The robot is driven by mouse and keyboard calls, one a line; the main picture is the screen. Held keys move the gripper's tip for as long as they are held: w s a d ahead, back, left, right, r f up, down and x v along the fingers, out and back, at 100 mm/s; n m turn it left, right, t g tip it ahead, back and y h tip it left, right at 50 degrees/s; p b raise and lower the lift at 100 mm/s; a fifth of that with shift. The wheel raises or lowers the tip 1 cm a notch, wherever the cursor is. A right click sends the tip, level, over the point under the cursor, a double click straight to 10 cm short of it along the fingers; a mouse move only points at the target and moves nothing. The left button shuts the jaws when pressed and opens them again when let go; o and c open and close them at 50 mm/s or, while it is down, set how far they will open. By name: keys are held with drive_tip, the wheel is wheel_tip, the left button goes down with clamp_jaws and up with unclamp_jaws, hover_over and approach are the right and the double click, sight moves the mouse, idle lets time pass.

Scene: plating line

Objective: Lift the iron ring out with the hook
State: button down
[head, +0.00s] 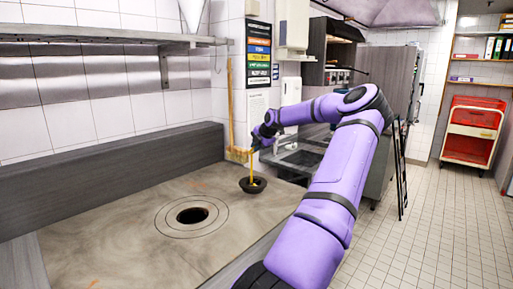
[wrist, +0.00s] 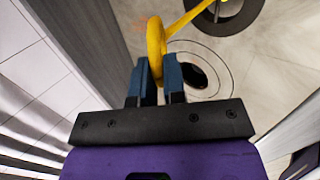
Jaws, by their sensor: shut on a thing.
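My gripper (head: 258,143) is shut on the yellow handle of the hook (head: 252,167). In the wrist view, the blue fingers (wrist: 157,72) pinch the looped end of the yellow hook (wrist: 155,45). The shaft runs away from them to the upper right. A dark round iron ring (head: 246,187) is at the hook's lower end, on or just above the grey cooktop, right of the round opening. It also shows at the top edge of the wrist view (wrist: 247,17), partly cut off. I cannot tell whether the hook bears its weight.
The cooktop (head: 110,235) has a dark open hole (head: 192,215) with concentric rings around it. A dark raised back ledge (head: 100,180) runs along the wall. A steel shelf (head: 100,35) is above. The cooktop's front left is clear.

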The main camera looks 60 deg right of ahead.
drive_tip(key=shift+f, duration=1.65)
drive_tip(key=shift+s+f, duration=0.1)
drive_tip(key=shift+f, duration=0.55)
idle(1.2)
drive_tip(key=shift+w+d, duration=0.25)
drive_tip(key=shift+w, duration=0.8)
idle(0.6)
wheel_tip(320, 180, up, 9)
idle(1.5)
